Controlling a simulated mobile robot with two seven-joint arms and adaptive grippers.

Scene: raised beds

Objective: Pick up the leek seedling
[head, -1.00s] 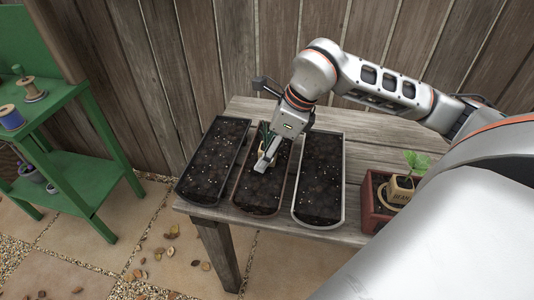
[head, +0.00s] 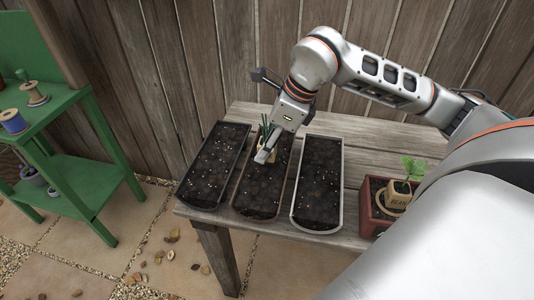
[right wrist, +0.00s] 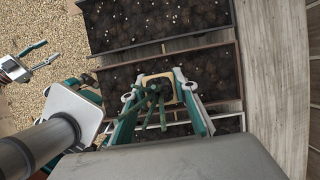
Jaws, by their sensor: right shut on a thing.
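The leek seedling (head: 265,130) has thin upright green leaves in a small tan pot. In the right wrist view its leaves (right wrist: 151,100) stand in front of the square tan pot rim. My right gripper (head: 265,156) is shut on the seedling's pot, above the middle soil trough (head: 262,194). The fingers cover part of the pot, and its underside is hidden, so I cannot tell how far it is off the soil. My left gripper (right wrist: 38,55) shows only in the right wrist view, at the far left, with its fingers apart and empty.
A left trough (head: 215,165) and a right trough (head: 318,183) flank the middle one on the wooden table (head: 362,160). A red planter (head: 370,213) with a bean pot (head: 397,196) stands at right. A green shelf (head: 95,185) stands left. A plank wall is behind.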

